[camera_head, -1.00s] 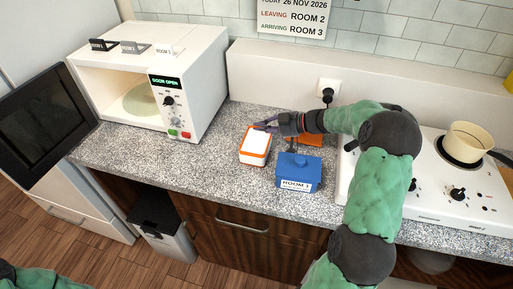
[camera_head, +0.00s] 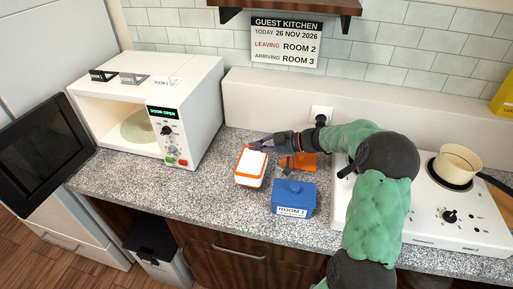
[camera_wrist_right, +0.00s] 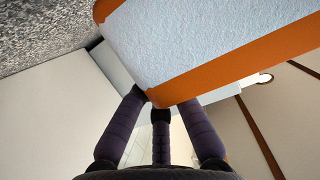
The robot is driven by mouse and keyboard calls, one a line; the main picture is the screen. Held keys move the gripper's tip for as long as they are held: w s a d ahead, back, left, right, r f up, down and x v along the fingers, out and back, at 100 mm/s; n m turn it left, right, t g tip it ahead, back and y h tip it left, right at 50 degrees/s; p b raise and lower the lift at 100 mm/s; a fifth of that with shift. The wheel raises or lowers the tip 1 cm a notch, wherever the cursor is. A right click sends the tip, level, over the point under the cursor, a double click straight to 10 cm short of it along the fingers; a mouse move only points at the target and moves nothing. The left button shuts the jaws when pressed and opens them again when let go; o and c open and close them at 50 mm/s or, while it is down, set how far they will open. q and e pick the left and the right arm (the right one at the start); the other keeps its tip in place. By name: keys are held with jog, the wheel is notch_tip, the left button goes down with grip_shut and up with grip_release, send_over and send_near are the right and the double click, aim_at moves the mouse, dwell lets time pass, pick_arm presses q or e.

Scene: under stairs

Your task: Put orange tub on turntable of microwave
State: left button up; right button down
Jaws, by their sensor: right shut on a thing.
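The orange tub (camera_head: 251,180) has an orange rim and a white top surface. It is left of the blue tub, at or slightly above the granite counter. My right gripper (camera_head: 262,144) is shut on its back rim. In the right wrist view the tub (camera_wrist_right: 215,75) fills the top right, with the fingers (camera_wrist_right: 155,105) at its rim corner. The microwave (camera_head: 198,125) stands at the left with its door open. Its pale round turntable (camera_head: 138,128) shows inside, bare where visible. My left gripper is not in view.
A blue lidded tub (camera_head: 293,196) with a room label stands right of the orange tub. An orange piece (camera_head: 302,162) lies behind it. The hob (camera_head: 430,215) with a cream pan (camera_head: 459,160) is at right. The open microwave door (camera_head: 40,140) sticks out left. Counter before the microwave is clear.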

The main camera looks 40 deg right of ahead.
aim_at(256, 168)
jog(key=s+a+r+p, duration=0.5)
jog(key=s+a+r, duration=0.3)
jog(key=s+r, duration=0.1)
jog(key=shift+s+p, duration=0.3)
jog(key=shift+s, duration=0.45)
jog(key=shift+r, duration=0.15)
jog(key=shift+a, duration=0.15)
jog(key=w+a+m+t+h, duration=0.2)
jog(key=w+a+m+h, duration=0.1)
jog(key=w+a, duration=0.5)
jog(key=w+a+f+m+h, duration=0.1)
jog(key=a+f+h, duration=0.1)
jog(key=a+f, duration=0.4)
notch_tip(256, 168, down, 3)
jog(key=shift+w+a+r+m+t, duration=0.2)
jog(key=shift+w+m+t, duration=0.1)
jog(key=shift+t, duration=0.1)
